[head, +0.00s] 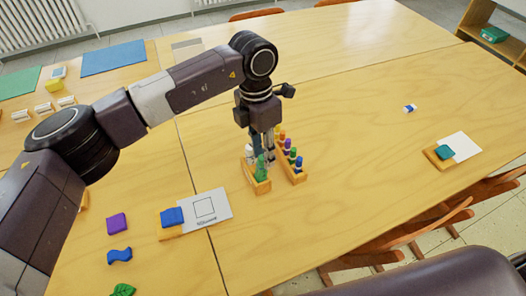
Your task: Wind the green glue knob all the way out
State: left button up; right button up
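A wooden rack (262,188) stands on the table near the middle of the head view. A green piece (260,170) stands upright at its near end, and a white piece (249,152) stands at its far end. A second rack (299,178) beside it on the right holds several small coloured pieces, one of them green (293,155). I cannot tell which green piece is the glue knob. My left gripper (264,153) points down over the left rack, its fingers close above or beside the tall green piece. The contact is too small to make out. My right gripper is not in view.
A white card with a square outline (212,207) and a blue block (172,216) lie left of the racks. A purple block (117,223) lies farther left. A teal block (444,153) sits at the right. The tabletop between is clear. Chairs (430,222) stand along the near edge.

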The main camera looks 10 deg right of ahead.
pick_arm(q)
notch_tip(320, 180, up, 12)
jog(key=w, duration=0.1)
jog(key=shift+a, duration=0.35)
dwell(0.4)
